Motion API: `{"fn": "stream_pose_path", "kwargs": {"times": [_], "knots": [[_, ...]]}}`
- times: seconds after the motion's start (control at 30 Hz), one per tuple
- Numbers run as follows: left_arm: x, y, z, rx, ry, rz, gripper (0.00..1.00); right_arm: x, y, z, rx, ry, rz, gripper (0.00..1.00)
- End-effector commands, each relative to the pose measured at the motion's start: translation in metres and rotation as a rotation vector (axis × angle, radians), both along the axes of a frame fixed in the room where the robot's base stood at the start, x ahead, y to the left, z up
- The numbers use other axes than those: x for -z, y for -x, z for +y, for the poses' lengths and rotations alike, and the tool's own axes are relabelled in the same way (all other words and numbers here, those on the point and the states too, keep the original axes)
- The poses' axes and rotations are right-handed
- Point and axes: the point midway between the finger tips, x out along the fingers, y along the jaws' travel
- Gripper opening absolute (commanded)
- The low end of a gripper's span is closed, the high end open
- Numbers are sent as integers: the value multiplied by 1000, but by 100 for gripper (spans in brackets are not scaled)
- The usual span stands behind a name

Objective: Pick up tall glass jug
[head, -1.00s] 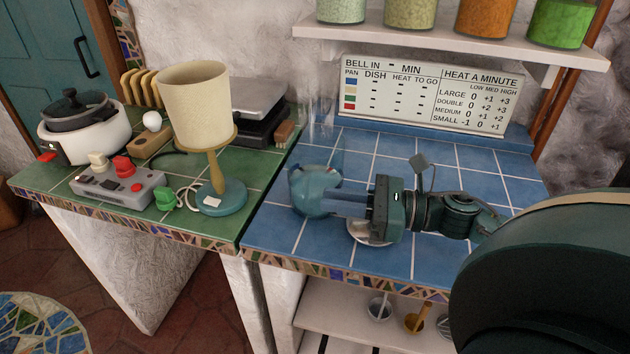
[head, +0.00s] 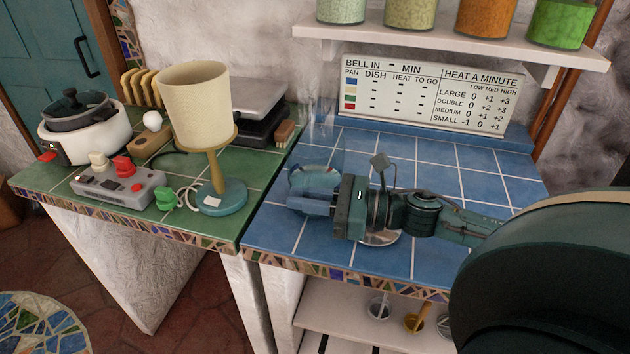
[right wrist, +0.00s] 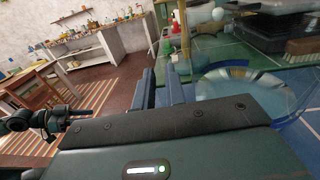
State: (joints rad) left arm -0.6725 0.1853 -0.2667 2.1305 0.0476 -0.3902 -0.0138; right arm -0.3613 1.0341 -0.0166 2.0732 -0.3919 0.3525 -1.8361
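A clear, bluish glass vessel, which I take for the tall jug, stands on the blue tiles near their left edge in the head view; its rounded body (head: 316,172) shows behind my right gripper. Faint tall glass outlines rise above it, and I cannot tell whether they are the same piece. My right gripper (head: 305,201) lies level in front of the glass, its fingers close together and covering its lower part. In the right wrist view the fingers (right wrist: 164,88) have no glass between them; round glass (right wrist: 240,86) shows to their right. My left gripper is out of view.
A lamp (head: 196,105) and a grey control box (head: 118,186) stand on the green counter to the left. A shiny round dish (head: 385,239) lies under my right gripper. A sign (head: 430,95) stands behind. Blue tiles at back right are clear.

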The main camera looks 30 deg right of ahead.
Motion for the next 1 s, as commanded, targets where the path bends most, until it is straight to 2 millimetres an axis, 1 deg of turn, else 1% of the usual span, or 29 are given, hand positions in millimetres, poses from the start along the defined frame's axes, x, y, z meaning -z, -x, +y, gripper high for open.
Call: {"fn": "stream_pose_path", "kwargs": {"times": [0.03,0.13,1.0], "knots": [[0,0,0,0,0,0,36,0,0,0,0,0,0,8],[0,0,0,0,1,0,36,0,0,0,0,0,0,0],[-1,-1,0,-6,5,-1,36,0,0,0,-1,-1,0,0]]}}
